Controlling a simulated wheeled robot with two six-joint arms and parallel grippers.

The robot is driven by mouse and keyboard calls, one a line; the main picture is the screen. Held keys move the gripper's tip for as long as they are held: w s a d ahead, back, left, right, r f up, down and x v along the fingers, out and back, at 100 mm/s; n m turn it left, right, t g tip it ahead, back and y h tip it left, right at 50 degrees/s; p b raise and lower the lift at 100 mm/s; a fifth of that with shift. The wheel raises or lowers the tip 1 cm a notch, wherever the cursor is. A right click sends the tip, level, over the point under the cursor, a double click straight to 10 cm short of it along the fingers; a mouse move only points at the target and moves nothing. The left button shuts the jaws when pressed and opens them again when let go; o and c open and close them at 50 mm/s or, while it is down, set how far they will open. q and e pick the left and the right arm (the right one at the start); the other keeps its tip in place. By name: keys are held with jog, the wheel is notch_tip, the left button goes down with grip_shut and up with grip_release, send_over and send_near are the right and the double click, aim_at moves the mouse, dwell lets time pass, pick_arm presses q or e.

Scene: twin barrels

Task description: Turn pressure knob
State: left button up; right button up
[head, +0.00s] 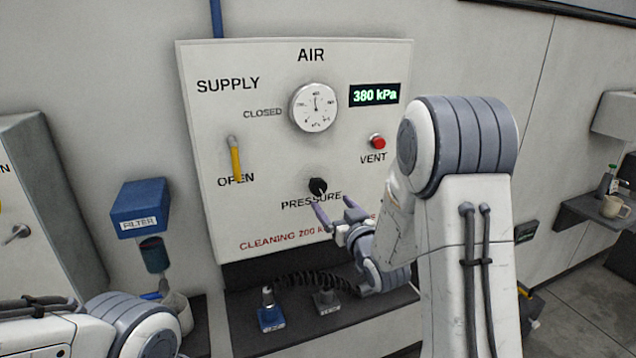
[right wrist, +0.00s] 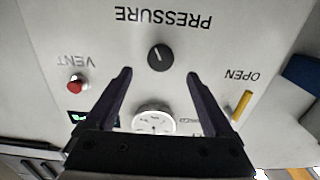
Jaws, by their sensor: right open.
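The black pressure knob (head: 317,186) sits low on the white AIR panel (head: 290,160), with a white pointer mark. My right gripper (head: 334,205) is open and empty, just below and right of the knob in the head view. In the right wrist view the picture is upside down; the knob (right wrist: 160,57) shows between and just beyond the two open fingertips (right wrist: 158,73). It looks apart from both fingers. The green display (head: 374,95) reads 380 kPa. My left gripper is out of view.
The round gauge (head: 314,107), red VENT button (head: 377,141) and yellow supply lever (head: 235,157), pointing down at OPEN, share the panel. A blue filter (head: 140,207) hangs left. Below are a shelf, a coiled black hose (head: 310,281) and a blue block (head: 271,317).

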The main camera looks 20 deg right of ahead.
aim_at(320, 190)
jog(key=w+p, duration=0.1)
jog(key=w, duration=0.2)
jog(key=w+p, duration=0.1)
jog(key=w, duration=0.1)
jog(key=w+p, duration=0.2)
jog(key=w, duration=0.1)
jog(key=shift+w+a+r, duration=0.15)
jog(key=shift+w+a, duration=0.1)
jog(key=shift+w, duration=0.7)
